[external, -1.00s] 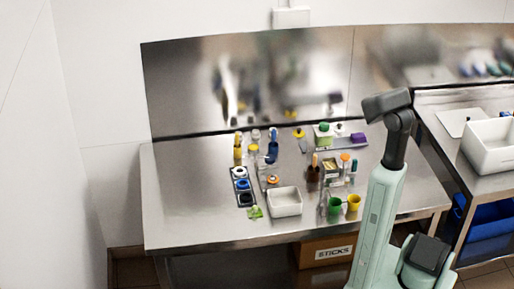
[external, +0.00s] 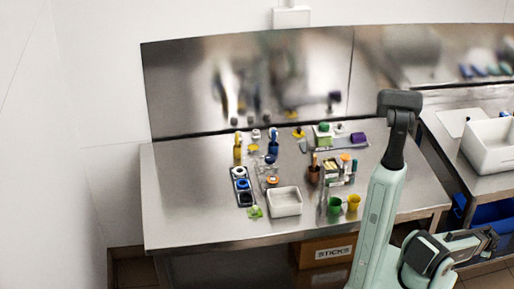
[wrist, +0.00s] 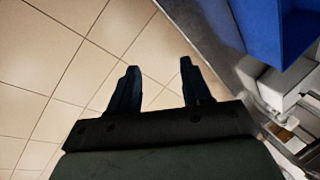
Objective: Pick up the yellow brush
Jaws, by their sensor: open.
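I cannot make out the yellow brush for sure in the external view. Several small yellow things are on the steel table (external: 185,205): a tall yellow bottle-like item (external: 237,151) at the back left, a small flat yellow item (external: 253,148) beside it, and a yellow-topped item (external: 298,133) near the back wall. Any of the small ones may be the brush. My gripper (external: 490,240) is at the lower right, well away from the table items. In the wrist view my gripper (wrist: 159,70) is open and empty, over the tiled floor.
A white bin (external: 285,207), green cup (external: 334,205), yellow cup (external: 353,203) and jar tray (external: 241,186) crowd the table's middle. A second steel table with a white tub (external: 490,147) is at right. A blue bin (wrist: 275,30) is near my gripper. The table's left side is clear.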

